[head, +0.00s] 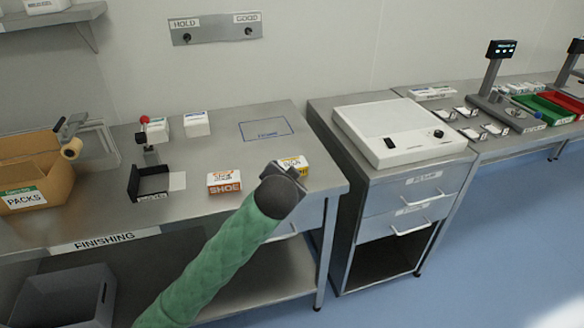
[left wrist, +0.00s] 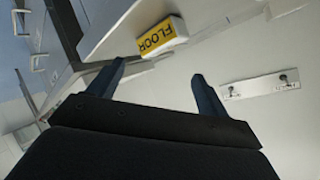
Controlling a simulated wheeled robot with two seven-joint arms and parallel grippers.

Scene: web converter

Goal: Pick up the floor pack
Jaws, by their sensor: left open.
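The floor pack (head: 297,163) is a small white box with a yellow label, on the finishing table near its right front corner. My left gripper partly covers it in the head view. In the left wrist view the floor pack (left wrist: 160,36) shows its yellow side reading FLOOR, beyond the fingertips and between them. My left gripper (head: 283,168) is in front of the pack in the head view; in the left wrist view its two fingers (left wrist: 158,70) are spread apart with nothing between them. My right gripper is in neither view.
An orange-and-white SHOE pack (head: 224,183) stands left of the floor pack. A blue outlined area (head: 265,131) behind is empty. A white machine (head: 398,131) stands right, past a gap.

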